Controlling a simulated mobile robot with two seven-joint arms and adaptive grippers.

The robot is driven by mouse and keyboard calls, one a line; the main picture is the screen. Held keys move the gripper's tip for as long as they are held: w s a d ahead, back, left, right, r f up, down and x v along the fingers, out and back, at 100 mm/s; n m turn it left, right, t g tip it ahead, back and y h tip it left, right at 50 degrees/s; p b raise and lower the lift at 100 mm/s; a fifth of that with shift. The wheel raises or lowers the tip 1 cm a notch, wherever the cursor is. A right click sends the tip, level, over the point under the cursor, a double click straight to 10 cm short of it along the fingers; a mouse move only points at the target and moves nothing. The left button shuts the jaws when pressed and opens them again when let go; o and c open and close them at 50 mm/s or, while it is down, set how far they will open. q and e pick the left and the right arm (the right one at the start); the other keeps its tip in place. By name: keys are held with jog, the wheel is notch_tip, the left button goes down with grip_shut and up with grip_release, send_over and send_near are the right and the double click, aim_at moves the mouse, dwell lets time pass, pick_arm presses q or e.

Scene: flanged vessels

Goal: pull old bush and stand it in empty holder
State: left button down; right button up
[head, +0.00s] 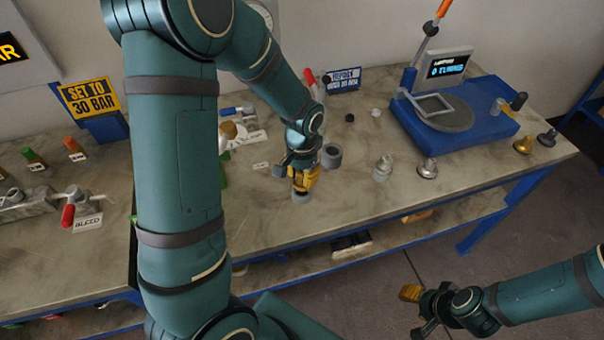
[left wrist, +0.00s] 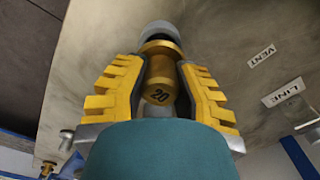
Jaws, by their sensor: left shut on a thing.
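A brass bush marked "20" (left wrist: 160,80) sits between the yellow fingers of my left gripper (head: 304,182), which is shut on it; it shows closely in the left wrist view (left wrist: 160,95). A small grey round piece (head: 301,198) is directly below the fingers, at the far end of the bush in the left wrist view (left wrist: 160,29). I cannot tell whether the bush is seated in it or just above. A grey ring-shaped holder (head: 331,156) stands just right of the gripper; its opening looks dark. My right gripper (head: 424,302) hangs off the bench front; its finger gap is unclear.
A silver fitting (head: 382,168) and a flanged one (head: 428,168) stand to the right. A blue device with a round plate (head: 448,112) is behind them. Brass (head: 523,144) and dark (head: 547,138) pieces stand at far right. The front bench strip is mostly clear.

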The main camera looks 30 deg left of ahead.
pick_arm(q)
jog(key=shift+f+b, duration=1.2)
jog(key=shift+f, duration=0.2)
jog(key=c, duration=0.8)
grip_release()
